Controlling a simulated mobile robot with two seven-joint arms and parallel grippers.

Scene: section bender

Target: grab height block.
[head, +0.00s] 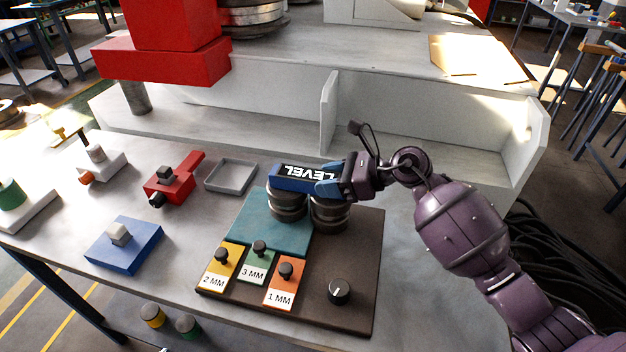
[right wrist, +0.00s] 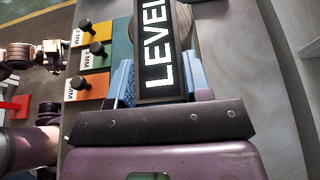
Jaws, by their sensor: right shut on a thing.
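The block marked LEVEL (head: 305,177), blue with a black label, lies across two round metal rollers (head: 330,212). My right gripper (head: 328,186) is shut on its right end. In the right wrist view the blue fingers sit on either side of the LEVEL block (right wrist: 158,45). Three small labelled height blocks with black knobs stand in a row on the brown board: yellow 2 MM (head: 220,268), green 3 MM (head: 256,264) and orange 1 MM (head: 284,284). My right gripper is above and behind them, apart from them.
The brown board (head: 357,260) also carries a teal plate (head: 262,228) and a black dial (head: 339,291). An empty grey tray (head: 231,176), a red clamp (head: 172,186) and a blue block base (head: 124,246) are to the left. A white machine ledge (head: 240,123) rises behind.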

